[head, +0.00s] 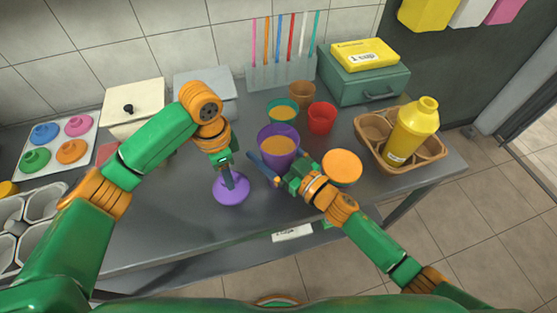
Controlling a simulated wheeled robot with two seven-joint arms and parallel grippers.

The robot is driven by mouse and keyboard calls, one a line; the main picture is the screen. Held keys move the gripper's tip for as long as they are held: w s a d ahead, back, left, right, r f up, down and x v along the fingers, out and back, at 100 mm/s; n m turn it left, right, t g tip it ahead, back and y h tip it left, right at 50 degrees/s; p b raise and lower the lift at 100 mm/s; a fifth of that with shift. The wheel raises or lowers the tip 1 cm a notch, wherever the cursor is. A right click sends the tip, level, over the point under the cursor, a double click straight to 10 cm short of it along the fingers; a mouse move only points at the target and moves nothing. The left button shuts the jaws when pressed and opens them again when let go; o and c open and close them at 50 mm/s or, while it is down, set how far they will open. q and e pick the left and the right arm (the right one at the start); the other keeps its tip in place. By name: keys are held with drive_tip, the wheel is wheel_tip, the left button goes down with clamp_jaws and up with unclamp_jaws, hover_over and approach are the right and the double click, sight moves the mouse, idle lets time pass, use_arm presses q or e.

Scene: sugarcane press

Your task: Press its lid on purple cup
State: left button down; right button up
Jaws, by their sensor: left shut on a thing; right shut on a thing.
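The purple cup (278,148) stands on the metal table with orange liquid inside and no lid on it. My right gripper (268,170) is shut on the purple cup, its fingers at the cup's lower near side. The purple lid (230,190) is to the left of the cup and nearer to me. My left gripper (226,168) points down and is shut on the lid's raised middle. The lid is apart from the cup; I cannot tell whether it touches the table.
Teal (284,108), red (321,119) and brown (302,92) cups stand behind the purple cup. An orange disc (342,167) lies right of my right gripper. A brown carrier (370,128) holds a yellow bottle (413,130). A white tray (84,153) holds several coloured lids.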

drive_tip(key=shift+r, duration=0.15)
clamp_jaws()
